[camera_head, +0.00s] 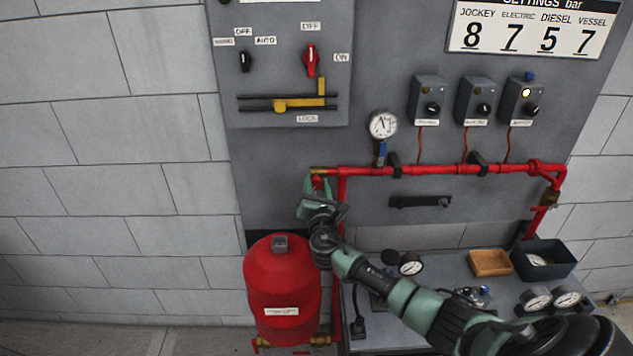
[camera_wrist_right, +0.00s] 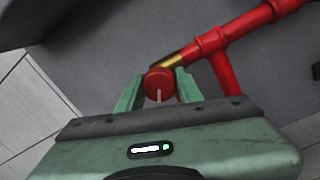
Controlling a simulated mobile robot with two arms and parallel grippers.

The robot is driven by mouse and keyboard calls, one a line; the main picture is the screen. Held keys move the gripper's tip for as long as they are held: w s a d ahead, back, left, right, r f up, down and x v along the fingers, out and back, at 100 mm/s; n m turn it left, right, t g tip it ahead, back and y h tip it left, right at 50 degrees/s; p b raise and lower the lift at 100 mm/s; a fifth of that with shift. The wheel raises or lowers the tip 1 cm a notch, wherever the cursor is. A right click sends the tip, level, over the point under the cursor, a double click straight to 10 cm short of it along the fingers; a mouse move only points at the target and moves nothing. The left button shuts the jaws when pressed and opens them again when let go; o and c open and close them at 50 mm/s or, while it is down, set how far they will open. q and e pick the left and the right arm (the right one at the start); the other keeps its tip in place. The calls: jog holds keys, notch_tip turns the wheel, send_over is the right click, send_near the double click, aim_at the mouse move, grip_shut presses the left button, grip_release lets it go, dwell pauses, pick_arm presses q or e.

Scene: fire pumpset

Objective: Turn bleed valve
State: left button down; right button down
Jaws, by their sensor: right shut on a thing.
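The bleed valve is at the left end of the red pipe (camera_head: 440,169), where a brass fitting (camera_head: 318,171) shows in the head view. Its round red knob (camera_wrist_right: 158,83) with a pale mark shows in the right wrist view. My right gripper (camera_head: 318,184) reaches up to it from below, with its green fingers on either side of the knob. It is shut on the knob, which also shows between the fingertips (camera_wrist_right: 158,90) in the right wrist view. The fingers partly hide the knob in the head view. My left gripper is not in view.
A red tank (camera_head: 283,290) stands below and left of my right gripper. A pressure gauge (camera_head: 382,125) and several grey switch boxes (camera_head: 474,100) are on the grey panel. Loose gauges (camera_head: 537,299), a wooden tray (camera_head: 490,263) and a dark bin (camera_head: 545,262) sit on the bench.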

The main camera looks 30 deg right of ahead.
dwell(0.6)
jog(key=c, duration=1)
grip_release()
jog(key=shift+w+a, duration=0.1)
jog(key=shift+o, duration=0.2)
jog(key=b+v, duration=0.1)
jog(key=v, duration=0.6)
jog(key=shift+s+a, duration=0.15)
jog(key=shift+s, duration=0.2)
